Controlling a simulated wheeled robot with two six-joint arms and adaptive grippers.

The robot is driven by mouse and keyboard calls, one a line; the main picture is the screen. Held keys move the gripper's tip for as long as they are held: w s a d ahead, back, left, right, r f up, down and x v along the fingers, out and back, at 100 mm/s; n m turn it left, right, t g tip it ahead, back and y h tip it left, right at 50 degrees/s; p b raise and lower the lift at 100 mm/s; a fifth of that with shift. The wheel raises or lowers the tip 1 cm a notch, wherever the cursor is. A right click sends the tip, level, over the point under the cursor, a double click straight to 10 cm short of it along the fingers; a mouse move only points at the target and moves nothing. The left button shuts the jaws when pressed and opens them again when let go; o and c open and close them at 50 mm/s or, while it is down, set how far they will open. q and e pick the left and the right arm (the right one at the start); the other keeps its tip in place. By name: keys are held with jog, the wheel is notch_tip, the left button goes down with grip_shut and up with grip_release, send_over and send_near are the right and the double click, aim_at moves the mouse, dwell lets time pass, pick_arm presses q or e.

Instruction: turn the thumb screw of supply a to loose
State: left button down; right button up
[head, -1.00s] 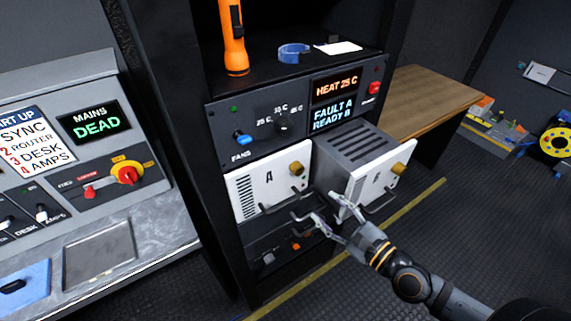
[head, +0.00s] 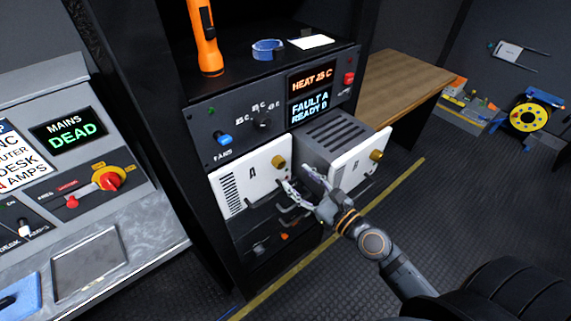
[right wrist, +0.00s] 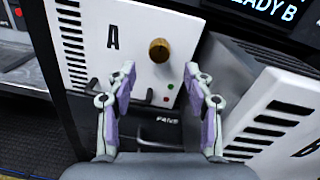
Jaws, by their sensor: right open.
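Supply A (head: 240,184) is a white-fronted unit set in the rack, marked A. Its brass thumb screw (head: 278,162) is at the upper right of its front. In the right wrist view the thumb screw (right wrist: 159,50) shows ahead of and between the fingertips, apart from them. My right gripper (head: 297,176) is open and empty, just below and right of the screw; in the right wrist view its two fingers (right wrist: 160,72) are spread. Supply B (head: 352,165) sticks out of the rack at right, with its own brass screw (head: 376,155). My left gripper is not in view.
Supply B's protruding case stands close to the right of my right gripper. A panel above has a blue fans switch (head: 222,138), a knob (head: 262,122) and displays reading HEAT 25 C and FAULT A READY B. A wooden table (head: 410,85) is behind.

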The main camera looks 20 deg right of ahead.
aim_at(282, 165)
jog(key=p+x, duration=0.1)
jog(key=x, duration=0.4)
jog(key=shift+w, duration=0.1)
jog(key=shift+w+a, duration=0.25)
jog(key=shift+w, duration=0.1)
grip_shut()
